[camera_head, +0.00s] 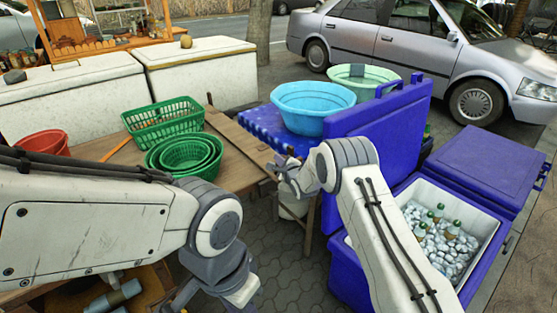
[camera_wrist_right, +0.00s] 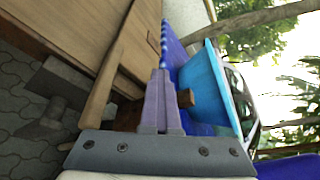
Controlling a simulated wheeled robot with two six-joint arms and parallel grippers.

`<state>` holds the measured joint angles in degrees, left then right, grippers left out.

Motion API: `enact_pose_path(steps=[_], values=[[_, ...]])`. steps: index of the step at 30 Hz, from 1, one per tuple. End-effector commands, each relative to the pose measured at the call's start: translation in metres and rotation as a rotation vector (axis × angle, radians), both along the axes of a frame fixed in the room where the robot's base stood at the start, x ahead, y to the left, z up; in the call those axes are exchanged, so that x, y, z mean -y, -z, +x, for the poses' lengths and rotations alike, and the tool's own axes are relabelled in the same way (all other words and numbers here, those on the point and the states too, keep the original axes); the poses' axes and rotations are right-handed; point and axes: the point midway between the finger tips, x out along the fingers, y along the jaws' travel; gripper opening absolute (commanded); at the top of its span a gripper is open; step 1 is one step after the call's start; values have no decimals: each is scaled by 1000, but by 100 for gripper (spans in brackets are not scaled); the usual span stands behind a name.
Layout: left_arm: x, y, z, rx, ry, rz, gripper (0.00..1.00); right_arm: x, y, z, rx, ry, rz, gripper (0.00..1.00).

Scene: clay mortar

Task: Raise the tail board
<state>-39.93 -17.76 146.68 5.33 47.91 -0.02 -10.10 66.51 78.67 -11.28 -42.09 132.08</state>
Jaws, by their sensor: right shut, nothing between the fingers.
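A wooden deck (camera_head: 225,170) with a plank (camera_head: 238,137) along its right end lies left of my right gripper (camera_head: 283,178). I cannot tell for sure which of its boards is the tail board. In the right wrist view, a long board edge (camera_wrist_right: 108,80) runs just left of my right gripper (camera_wrist_right: 162,85). The fingers are shut together with nothing between them. A small wooden peg (camera_wrist_right: 186,98) shows beside the fingers. My left gripper (camera_head: 242,292) points down at the bottom of the head view, and its fingertips are not clear.
A blue cooler (camera_head: 345,262) with ice and bottles is close on the right. Paved floor (camera_head: 275,250) shows between.

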Motion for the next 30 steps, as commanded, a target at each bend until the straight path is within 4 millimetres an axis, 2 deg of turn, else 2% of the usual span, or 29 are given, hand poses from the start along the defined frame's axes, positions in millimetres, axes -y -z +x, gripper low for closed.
enact_pose_path(steps=[3, 5, 7, 8, 20, 25, 30], values=[[0, 0, 0, 0, 0, 0, 35, 0, 0, 0, 0, 0, 0, 0], [0, 0, 0, 0, 0, 0, 35, 0, 0, 0, 0, 0, 0, 20], [0, 0, 0, 0, 0, 0, 35, 0, 0, 0, 0, 0, 0, 47], [0, 0, 0, 0, 0, 0, 35, 0, 0, 0, 0, 0, 0, 50], [0, 0, 0, 0, 0, 0, 35, 1, -2, -4, 0, 0, 0, 50], [0, 0, 0, 0, 0, 0, 35, 7, -6, -21, 0, 0, 0, 50], [0, 0, 0, 0, 0, 0, 35, 16, -12, -48, -2, 1, -1, 50]])
